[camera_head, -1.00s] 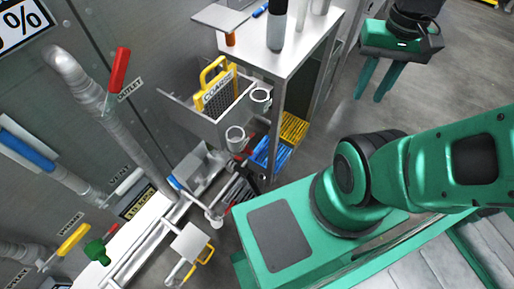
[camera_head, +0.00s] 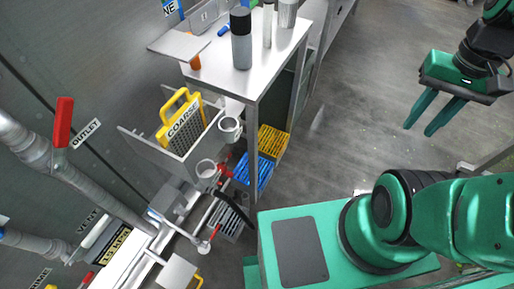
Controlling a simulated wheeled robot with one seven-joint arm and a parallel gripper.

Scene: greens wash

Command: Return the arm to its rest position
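My gripper (camera_head: 420,129) hangs at the upper right in the head view, with its green body and dark wrist above it. Its two green fingers are spread apart, point down and to the left, and hold nothing. Grey floor shows between and around them. My green arm (camera_head: 465,215) enters at the lower right and runs up along the right edge; part of it lies outside the picture.
A metal cart (camera_head: 270,75) with bottles stands at upper centre, left of my gripper. A yellow COARSE screen (camera_head: 183,122) sits in a tray beside it. Blue (camera_head: 252,172) and yellow (camera_head: 273,140) crates stand below. A red-handled OUTLET pipe (camera_head: 63,120) is at left. Floor around my gripper is clear.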

